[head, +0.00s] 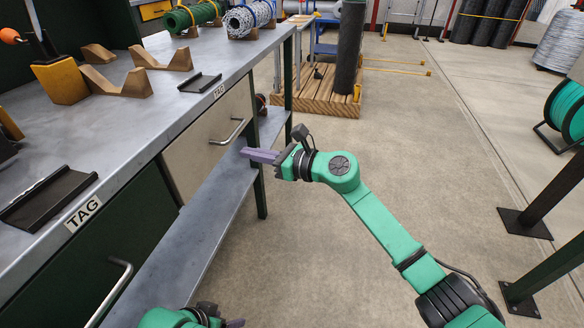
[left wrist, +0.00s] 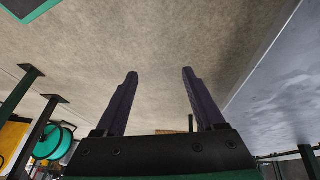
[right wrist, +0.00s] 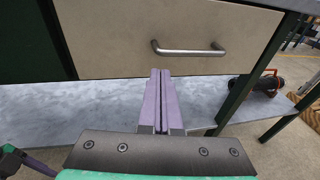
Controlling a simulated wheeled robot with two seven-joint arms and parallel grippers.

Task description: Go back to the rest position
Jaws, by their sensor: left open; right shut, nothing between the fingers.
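My right gripper (head: 245,153) is shut and empty in the head view. It is out over the floor in front of the workbench, its fingers pointing left toward the beige drawer (head: 205,138). In the right wrist view its purple fingers (right wrist: 160,72) lie together below the drawer's metal handle (right wrist: 188,47), with no visible hold on it. My left gripper (head: 235,323) is only partly in view at the bottom edge of the head view. In the left wrist view its two fingers (left wrist: 159,75) stand wide apart, with nothing between them but the floor behind.
The workbench top (head: 150,120) carries wooden cradles (head: 117,95), black trays (head: 50,197) and mesh rolls (head: 192,17). A lower shelf (head: 205,230) runs under it. A wooden pallet (head: 315,95) stands behind. Green posts (head: 545,195) stand at the right; the middle floor is clear.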

